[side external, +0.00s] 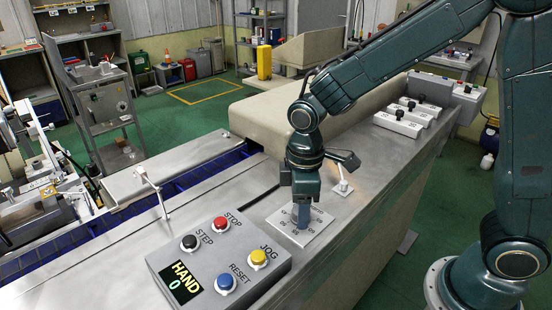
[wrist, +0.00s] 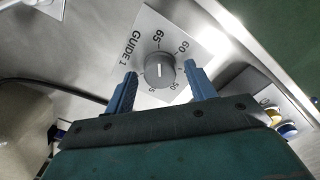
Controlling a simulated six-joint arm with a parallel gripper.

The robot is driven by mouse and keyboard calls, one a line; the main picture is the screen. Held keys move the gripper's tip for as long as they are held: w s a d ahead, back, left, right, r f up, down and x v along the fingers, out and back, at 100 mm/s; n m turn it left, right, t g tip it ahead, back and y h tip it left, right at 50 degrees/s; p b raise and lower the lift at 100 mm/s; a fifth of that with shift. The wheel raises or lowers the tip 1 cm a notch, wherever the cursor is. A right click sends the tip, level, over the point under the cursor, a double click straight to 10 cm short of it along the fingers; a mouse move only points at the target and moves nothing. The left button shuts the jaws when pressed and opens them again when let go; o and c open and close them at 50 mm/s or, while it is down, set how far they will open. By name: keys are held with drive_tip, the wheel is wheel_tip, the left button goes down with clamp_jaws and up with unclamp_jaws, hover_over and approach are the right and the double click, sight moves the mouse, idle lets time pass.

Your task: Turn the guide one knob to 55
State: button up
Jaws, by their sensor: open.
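The guide one knob (wrist: 160,71) is a round grey dial with a white line, on a pale plate (wrist: 150,22) marked GUIDE 1. In the wrist view the line runs roughly up and down the picture; which end points cannot be told. The numbers 65, 60, 50 and 45 show around it; 55 is not readable, near the right finger. My gripper (wrist: 160,70) is open, with its blue fingers to either side of the knob and no clear contact. In the side view my gripper (side external: 302,213) points down over the plate (side external: 318,221) and hides the knob.
A grey button box (side external: 218,265) with STOP, STEP, JOG and RESET buttons stands left of the plate; its display reads HAND 0. A small sensor on a stand (side external: 342,187) is just behind my gripper. White switch boxes (side external: 398,123) are farther back. Bare metal surrounds the plate.

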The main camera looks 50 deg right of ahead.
drive_tip(key=c, duration=1)
drive_tip(key=shift+o, duration=0.2)
drive_tip(key=shift+m, duration=0.4)
drive_tip(key=m, duration=1.9)
